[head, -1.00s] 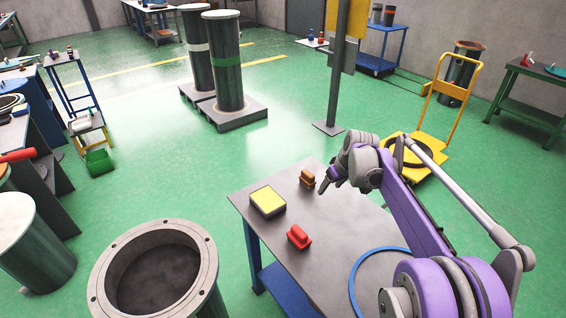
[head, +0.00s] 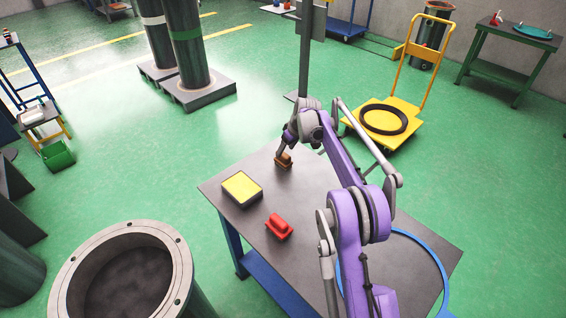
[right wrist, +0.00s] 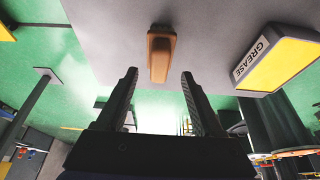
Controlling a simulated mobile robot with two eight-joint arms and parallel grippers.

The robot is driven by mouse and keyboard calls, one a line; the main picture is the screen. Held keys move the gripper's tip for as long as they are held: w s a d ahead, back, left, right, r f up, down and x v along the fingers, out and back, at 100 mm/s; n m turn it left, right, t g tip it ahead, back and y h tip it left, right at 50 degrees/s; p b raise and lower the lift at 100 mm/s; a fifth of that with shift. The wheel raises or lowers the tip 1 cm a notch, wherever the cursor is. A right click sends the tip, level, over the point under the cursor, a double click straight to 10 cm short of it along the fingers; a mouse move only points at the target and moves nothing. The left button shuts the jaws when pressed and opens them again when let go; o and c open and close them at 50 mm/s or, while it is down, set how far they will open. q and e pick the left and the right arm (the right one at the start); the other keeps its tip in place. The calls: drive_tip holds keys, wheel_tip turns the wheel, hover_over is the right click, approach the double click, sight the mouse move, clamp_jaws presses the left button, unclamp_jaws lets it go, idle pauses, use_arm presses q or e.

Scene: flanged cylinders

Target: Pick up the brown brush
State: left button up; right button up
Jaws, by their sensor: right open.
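The brown brush (head: 284,160) lies on the grey-topped table (head: 320,228) near its far edge. In the right wrist view the brush (right wrist: 161,55) shows ahead of my right gripper (right wrist: 160,88), centred between the lines of its two fingers. The fingers are spread and nothing is between them. In the head view my right gripper (head: 286,145) is just above the brush and partly overlaps it; I cannot tell whether it touches. My left gripper does not show in the head view.
A large flanged cylinder (head: 172,255) stands left of the table.

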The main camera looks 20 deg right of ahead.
sight(283, 160)
drive_tip(key=b+x, duration=0.1)
drive_tip(key=x, duration=0.3)
drive_tip(key=shift+w+f, duration=0.1)
drive_tip(key=shift+f, duration=0.05)
clamp_jaws()
